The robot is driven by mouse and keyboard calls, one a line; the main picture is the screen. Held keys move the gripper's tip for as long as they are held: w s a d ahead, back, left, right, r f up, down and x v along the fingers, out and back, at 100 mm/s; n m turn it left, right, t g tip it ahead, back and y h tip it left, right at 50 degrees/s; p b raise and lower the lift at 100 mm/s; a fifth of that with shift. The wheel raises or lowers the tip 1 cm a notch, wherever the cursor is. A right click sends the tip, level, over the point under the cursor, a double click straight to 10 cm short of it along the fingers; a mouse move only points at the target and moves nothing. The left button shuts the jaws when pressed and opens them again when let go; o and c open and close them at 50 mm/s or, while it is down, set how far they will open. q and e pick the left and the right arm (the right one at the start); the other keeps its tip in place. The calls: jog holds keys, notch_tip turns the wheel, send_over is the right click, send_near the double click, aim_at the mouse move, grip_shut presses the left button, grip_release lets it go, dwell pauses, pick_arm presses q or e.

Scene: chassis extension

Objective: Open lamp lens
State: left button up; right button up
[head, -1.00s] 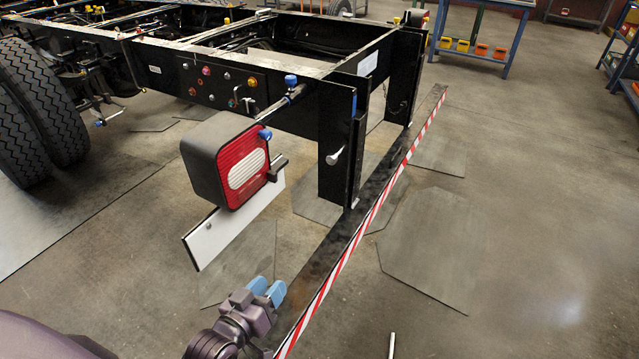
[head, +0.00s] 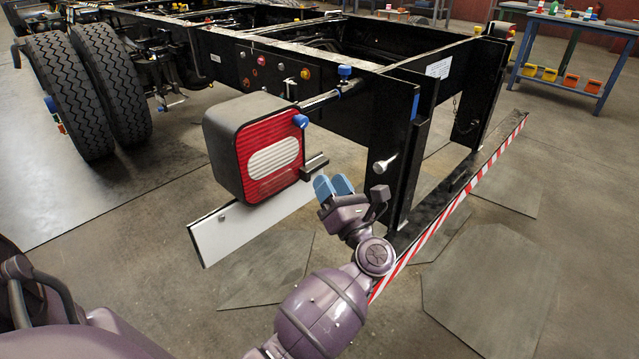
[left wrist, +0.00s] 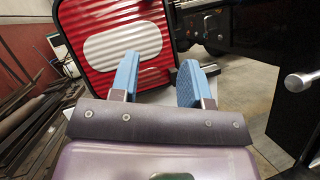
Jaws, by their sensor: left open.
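The lamp is a black box housing (head: 222,152) with a red ribbed lens (head: 270,158) that has a white oval in its middle. The lens looks closed against the housing. A blue knob (head: 301,121) sits at its upper right corner, and a dark block (head: 315,167) juts out at its lower right. My left gripper (head: 334,187) is open and empty, with blue fingertips, just right of and below the lamp. In the left wrist view the lens (left wrist: 115,45) lies ahead of the open fingers (left wrist: 158,82), apart from them. My right gripper is not in view.
A white plate (head: 240,228) hangs under the lamp. Black chassis posts (head: 400,150) with a silver handle (head: 385,164) stand right of my left gripper. A red-and-white striped bar (head: 450,207) runs along the floor side. Open floor (head: 560,250) lies right.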

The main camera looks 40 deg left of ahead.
aim_at(309, 176)
pick_arm(q)
jog(key=w+d+f+n+g+h+b, duration=0.1)
jog(key=w+f+n+g+h+b, duration=0.15)
jog(key=w+f+n+g, duration=0.35)
jog(key=a+n, duration=0.1)
jog(key=a, duration=0.2)
jog(key=s+a+g, duration=0.1)
jog(key=a, duration=0.3)
jog(key=a+r+n, duration=0.1)
jog(key=a, duration=0.2)
jog(key=shift+s+a+n+h+b, duration=0.15)
jog(key=shift+a+n+h+b, duration=0.15)
jog(key=shift+a+h+b, duration=0.05)
grip_shut()
